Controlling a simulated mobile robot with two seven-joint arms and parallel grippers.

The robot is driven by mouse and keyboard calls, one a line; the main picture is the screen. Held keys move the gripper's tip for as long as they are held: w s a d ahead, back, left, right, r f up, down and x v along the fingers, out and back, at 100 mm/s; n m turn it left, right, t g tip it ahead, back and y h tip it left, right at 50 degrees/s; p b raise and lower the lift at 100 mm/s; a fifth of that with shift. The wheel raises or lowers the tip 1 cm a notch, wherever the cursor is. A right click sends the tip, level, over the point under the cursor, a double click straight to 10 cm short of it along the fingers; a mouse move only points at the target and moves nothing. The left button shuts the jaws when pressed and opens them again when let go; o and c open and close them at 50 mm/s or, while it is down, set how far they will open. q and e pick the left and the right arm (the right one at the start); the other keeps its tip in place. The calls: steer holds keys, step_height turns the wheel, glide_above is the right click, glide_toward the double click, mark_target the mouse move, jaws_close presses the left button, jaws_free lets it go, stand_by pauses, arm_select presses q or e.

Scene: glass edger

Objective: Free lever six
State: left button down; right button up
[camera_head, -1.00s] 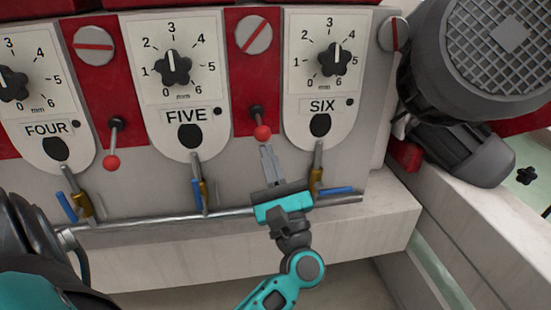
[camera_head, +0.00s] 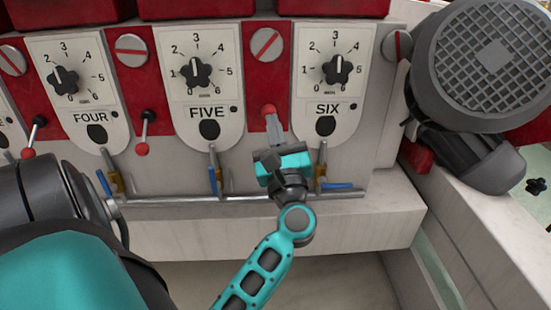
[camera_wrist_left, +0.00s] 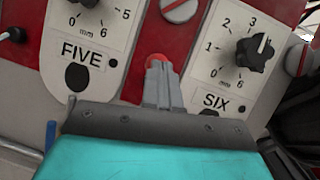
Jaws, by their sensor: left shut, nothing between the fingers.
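The lever beside the SIX panel has a red ball end (camera_head: 268,109). It stands between the FIVE panel (camera_head: 207,112) and the SIX panel (camera_head: 327,109), against a red strip. My left gripper (camera_head: 272,125) is shut and empty, pointing up, with its fingertips right below the ball. In the left wrist view the red ball (camera_wrist_left: 155,60) shows just past the fingertips (camera_wrist_left: 158,68), which cover part of it. Fingertips and ball look to be touching, but I cannot be sure. The lever's stem is hidden. My right gripper is not in view.
Another red-ball lever (camera_head: 142,148) hangs down between FOUR and FIVE. Blue-handled brass valves (camera_head: 215,178) sit along a metal pipe (camera_head: 240,197) below the panels. A large grey motor (camera_head: 485,65) stands at the right. A pale ledge (camera_head: 340,230) runs beneath.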

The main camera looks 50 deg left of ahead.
arm_select(q)
steer(key=shift+w+a+r, duration=0.1)
steer(key=shift+r, duration=0.25)
stand_by(0.3)
